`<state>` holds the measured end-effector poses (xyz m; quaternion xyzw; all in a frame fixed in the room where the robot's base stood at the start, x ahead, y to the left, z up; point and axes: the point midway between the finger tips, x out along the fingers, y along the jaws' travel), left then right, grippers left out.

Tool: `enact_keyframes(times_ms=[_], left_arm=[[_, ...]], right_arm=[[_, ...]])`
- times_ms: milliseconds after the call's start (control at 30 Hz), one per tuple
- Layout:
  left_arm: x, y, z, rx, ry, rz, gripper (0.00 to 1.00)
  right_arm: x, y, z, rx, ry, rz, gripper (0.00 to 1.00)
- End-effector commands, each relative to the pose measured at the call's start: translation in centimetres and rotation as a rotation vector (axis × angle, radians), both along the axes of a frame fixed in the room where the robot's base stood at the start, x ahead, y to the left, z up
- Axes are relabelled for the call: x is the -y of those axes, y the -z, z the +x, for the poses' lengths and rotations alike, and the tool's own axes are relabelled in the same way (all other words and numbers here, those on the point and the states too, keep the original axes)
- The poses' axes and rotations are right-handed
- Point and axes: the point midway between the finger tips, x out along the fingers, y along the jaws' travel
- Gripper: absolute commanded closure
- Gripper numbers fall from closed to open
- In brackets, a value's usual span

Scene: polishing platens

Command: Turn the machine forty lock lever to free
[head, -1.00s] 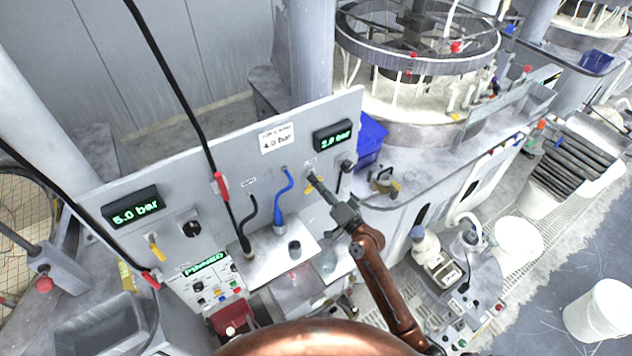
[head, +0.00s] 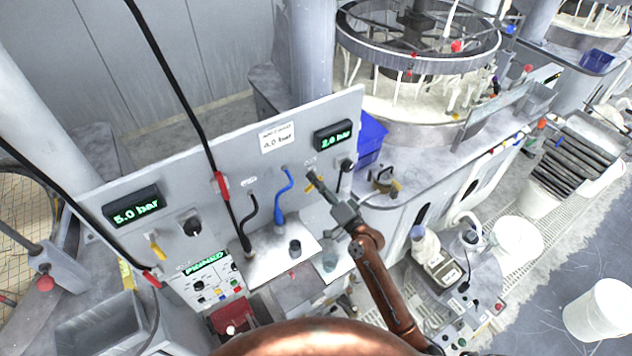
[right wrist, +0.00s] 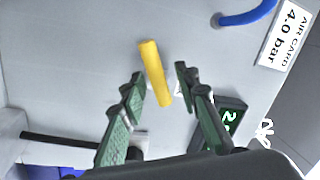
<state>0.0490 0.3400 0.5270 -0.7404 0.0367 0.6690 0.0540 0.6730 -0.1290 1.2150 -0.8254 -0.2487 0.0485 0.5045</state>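A yellow lever (right wrist: 154,72) on the grey panel stands between the two green fingers of my right gripper (right wrist: 160,84) in the right wrist view. The fingers are open, with a gap on either side of the lever; I see no contact. In the head view my right gripper (head: 313,178) reaches the panel's right part and mostly hides this lever. A second yellow lever (head: 157,248) is at the panel's lower left. No label reading forty is legible, so I cannot tell the machine number. My left gripper is not in view.
The grey panel (head: 262,108) carries pressure displays reading 5.0 bar (head: 133,206) and 2.0 bar (head: 333,136). A blue hose (head: 283,197) and a black hose (head: 248,225) hang left of my gripper. A blue bin (head: 371,138) stands behind the panel's right edge.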

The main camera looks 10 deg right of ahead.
Motion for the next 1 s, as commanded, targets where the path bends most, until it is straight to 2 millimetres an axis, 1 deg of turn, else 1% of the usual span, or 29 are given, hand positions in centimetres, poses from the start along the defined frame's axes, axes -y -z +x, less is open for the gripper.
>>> enact_keyframes(times_ms=[200,333,467,700,800,900,1000], left_arm=[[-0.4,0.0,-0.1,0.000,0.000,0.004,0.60],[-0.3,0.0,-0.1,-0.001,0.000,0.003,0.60],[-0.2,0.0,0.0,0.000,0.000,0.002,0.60],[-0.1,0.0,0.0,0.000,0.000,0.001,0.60],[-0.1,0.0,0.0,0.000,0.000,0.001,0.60],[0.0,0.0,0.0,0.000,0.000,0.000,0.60],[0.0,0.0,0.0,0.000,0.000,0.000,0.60]], right_arm=[[0.0,0.0,-0.1,0.000,-0.001,-0.001,0.71],[0.6,0.3,-1.0,0.000,0.001,-0.002,0.71],[1.7,0.8,-3.0,-0.003,0.001,-0.004,0.71],[3.9,1.6,-7.4,-0.003,-0.001,-0.005,0.71],[4.6,1.8,-8.8,-0.002,-0.001,-0.003,0.71],[5.1,2.0,-9.8,-0.001,-0.002,-0.003,0.71],[5.4,2.0,-10.3,0.000,-0.001,-0.001,0.71]])
